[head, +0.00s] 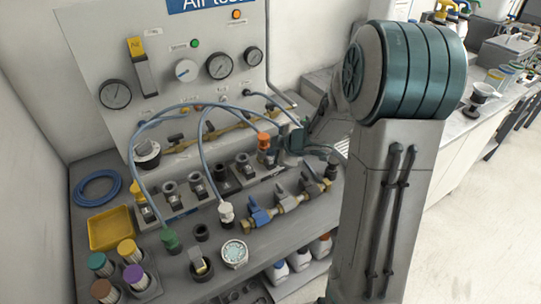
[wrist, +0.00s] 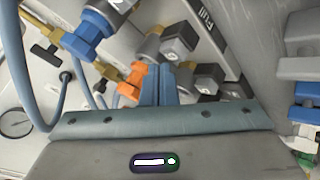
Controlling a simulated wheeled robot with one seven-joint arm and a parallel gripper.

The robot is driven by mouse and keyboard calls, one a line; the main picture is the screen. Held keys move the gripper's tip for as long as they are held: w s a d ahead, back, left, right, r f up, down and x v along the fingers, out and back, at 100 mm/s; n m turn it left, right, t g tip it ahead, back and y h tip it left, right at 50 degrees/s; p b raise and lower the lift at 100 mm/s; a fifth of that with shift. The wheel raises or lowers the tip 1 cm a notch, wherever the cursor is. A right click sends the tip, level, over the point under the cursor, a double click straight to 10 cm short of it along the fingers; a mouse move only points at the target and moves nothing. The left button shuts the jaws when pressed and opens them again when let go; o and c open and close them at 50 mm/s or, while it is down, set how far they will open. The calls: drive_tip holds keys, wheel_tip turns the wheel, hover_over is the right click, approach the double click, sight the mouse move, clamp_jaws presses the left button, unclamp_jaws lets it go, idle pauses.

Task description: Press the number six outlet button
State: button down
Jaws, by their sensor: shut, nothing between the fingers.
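A row of grey and black outlet fittings (head: 195,184) runs along the bench below the panel. No outlet number is legible, so I cannot tell which button is number six. My gripper (head: 296,143) is just right of the orange connector, partly hidden by my arm. In the wrist view, its closed blue-grey fingers (wrist: 159,84) overlap the orange connector (wrist: 132,82); contact cannot be told. Dark square-ended fittings (wrist: 182,38) are just beyond the fingers.
Blue hoses (head: 203,140) arch in front of the gauge panel (head: 150,90). A brass manifold with blue valves (head: 258,215) lies in front of the outlets. A yellow tray (head: 110,229) and colored-cap jars (head: 126,252) are at left. Open floor (head: 480,220) lies at right.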

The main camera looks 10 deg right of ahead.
drive_tip(key=shift+r, duration=0.3)
wheel_tip(320, 180, up, 5)
drive_tip(key=p, duration=0.6)
